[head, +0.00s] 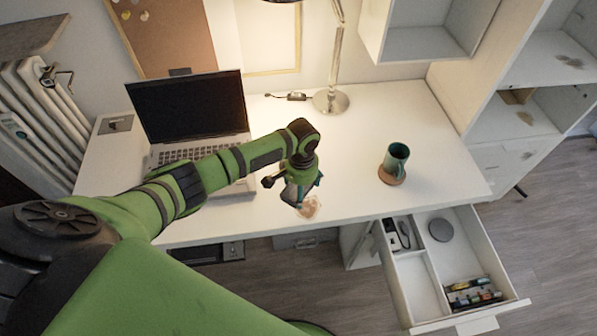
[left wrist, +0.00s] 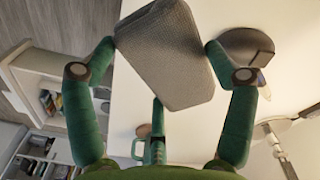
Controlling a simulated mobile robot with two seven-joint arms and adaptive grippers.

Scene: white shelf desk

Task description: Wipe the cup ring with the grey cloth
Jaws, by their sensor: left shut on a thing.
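My left gripper (head: 303,188) is over the front middle of the white desk (head: 350,135). It is shut on the grey cloth (left wrist: 168,55), which shows as a folded, textured pad between the two fingertips (left wrist: 163,48) in the left wrist view. In the head view the cloth is mostly hidden by the fingers. A tan-brown stain (head: 310,207), which looks like the cup ring, shows on the desktop just below the gripper, near the front edge. The gripper covers part of it. I cannot tell whether the cloth touches the desk. My right gripper is not in view.
A dark green mug (head: 397,157) stands on a cork coaster (head: 391,177) to the right. An open laptop (head: 192,108) is at the left, partly behind my arm. A lamp base (head: 331,101) is at the back. A drawer (head: 430,272) stands open at the front right.

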